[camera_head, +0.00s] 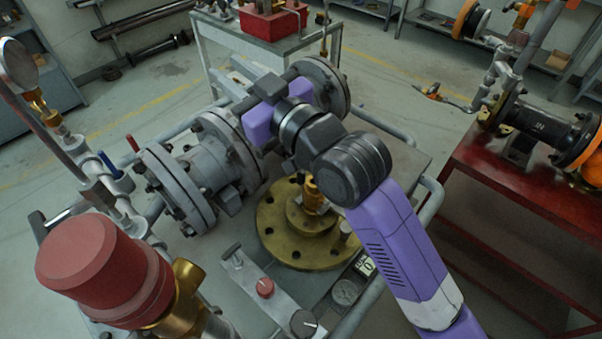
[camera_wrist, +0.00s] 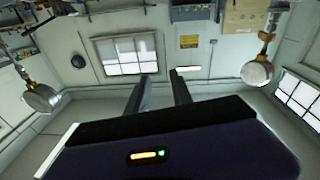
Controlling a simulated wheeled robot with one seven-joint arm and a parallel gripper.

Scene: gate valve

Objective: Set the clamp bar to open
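My gripper (camera_head: 224,73) reaches over the grey flanged pipe assembly (camera_head: 208,165) on the bench, with its fingers pointing to the upper left. In the wrist view my gripper (camera_wrist: 158,88) has two dark fingers standing apart with nothing between them. I cannot tell for sure which part is the clamp bar. A flat grey bar (camera_head: 245,272) with a T-shaped handle, a red knob (camera_head: 265,288) and a black knob (camera_head: 304,322) lies at the front of the bench, well apart from my gripper. My arm hides part of the valve middle.
A brass flange (camera_head: 282,247) lies on the bench under my arm. A large red cap (camera_head: 90,262) on a brass fitting stands at front left. A red table (camera_head: 490,172) with pipework is at right. The wrist view shows gauges (camera_wrist: 257,73) and windows.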

